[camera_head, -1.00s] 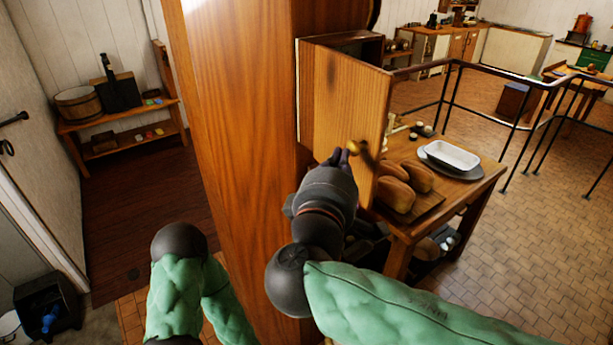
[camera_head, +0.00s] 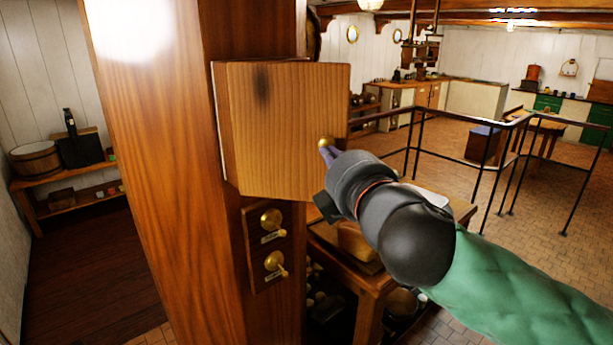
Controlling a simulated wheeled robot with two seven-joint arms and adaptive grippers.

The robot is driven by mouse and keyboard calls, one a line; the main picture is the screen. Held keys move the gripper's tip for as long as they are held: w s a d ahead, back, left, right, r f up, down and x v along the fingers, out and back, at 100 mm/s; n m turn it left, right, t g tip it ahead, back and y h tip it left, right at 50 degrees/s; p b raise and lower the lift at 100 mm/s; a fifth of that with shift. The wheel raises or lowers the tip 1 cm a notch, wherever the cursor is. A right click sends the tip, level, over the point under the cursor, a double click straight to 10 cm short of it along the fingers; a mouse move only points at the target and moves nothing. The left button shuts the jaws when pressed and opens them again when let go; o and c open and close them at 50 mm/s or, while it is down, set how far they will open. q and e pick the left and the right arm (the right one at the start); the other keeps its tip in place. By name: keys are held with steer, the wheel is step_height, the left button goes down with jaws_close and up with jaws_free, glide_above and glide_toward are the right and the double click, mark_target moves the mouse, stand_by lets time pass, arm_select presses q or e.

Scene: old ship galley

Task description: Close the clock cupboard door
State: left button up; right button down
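The clock cupboard door (camera_head: 287,125) is a pale wooden panel on the side of the tall, polished clock case (camera_head: 160,150). It covers the front of the small cupboard box, and no opening shows from here; I cannot tell whether it is fully flush. A round brass knob (camera_head: 326,143) sits near its right edge. My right gripper (camera_head: 328,155) is at the knob, with its dark fingertips touching or very close to it. Its wrist hides most of the fingers, so I cannot tell whether they are shut. My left gripper is out of view.
Two brass switches (camera_head: 272,240) are on a wooden plate below the door. A table with bread (camera_head: 356,241) stands behind my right arm. Metal railings (camera_head: 470,120) run across the right side. A shelf with a wooden bucket (camera_head: 36,159) stands at the left.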

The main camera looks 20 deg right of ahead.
mark_target(343, 140)
steer(key=w+d, duration=0.1)
steer(key=w, duration=0.1)
steer(key=w+d, duration=0.2)
steer(key=w+d+b, duration=0.1)
steer(key=w+d, duration=0.1)
steer(key=shift+w, duration=0.4)
steer(key=w+d, duration=0.2)
steer(key=w, duration=0.7)
